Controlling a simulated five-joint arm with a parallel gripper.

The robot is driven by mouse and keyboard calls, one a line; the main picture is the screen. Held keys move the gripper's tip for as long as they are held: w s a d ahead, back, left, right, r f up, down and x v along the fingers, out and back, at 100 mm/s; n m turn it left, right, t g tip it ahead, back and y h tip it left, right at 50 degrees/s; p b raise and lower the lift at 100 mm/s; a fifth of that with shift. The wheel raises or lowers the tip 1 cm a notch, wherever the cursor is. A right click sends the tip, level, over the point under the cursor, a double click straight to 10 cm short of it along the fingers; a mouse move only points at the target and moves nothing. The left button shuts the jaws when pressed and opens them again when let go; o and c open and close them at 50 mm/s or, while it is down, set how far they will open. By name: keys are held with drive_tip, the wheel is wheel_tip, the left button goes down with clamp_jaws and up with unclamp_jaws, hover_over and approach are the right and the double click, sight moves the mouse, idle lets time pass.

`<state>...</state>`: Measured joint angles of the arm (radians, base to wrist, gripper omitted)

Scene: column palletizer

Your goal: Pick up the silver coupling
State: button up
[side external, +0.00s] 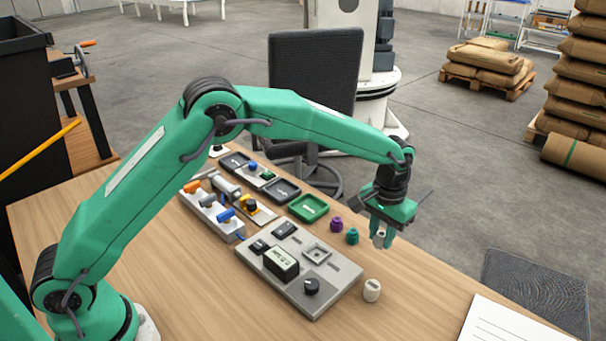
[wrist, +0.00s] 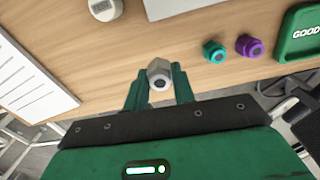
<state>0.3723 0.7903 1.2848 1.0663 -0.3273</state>
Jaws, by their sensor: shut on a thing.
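The silver coupling (wrist: 159,75) is a small grey piece with a dark hole, between my fingers in the wrist view. My gripper (side external: 382,236) is shut on it. In the side external view the silver coupling (side external: 379,239) shows at the fingertips, above the table near its far right edge. My gripper also shows in the wrist view (wrist: 159,88). The exact gap between coupling and table is hard to tell.
A teal coupling (side external: 352,236) and a purple coupling (side external: 336,224) stand left of my gripper. A grey panel (side external: 330,285), a green tray (side external: 309,207) and white paper (side external: 505,322) are on the table.

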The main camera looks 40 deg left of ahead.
drive_tip(key=s+d+r, duration=0.5)
drive_tip(key=s, duration=0.1)
drive_tip(key=shift+s+d, duration=0.25)
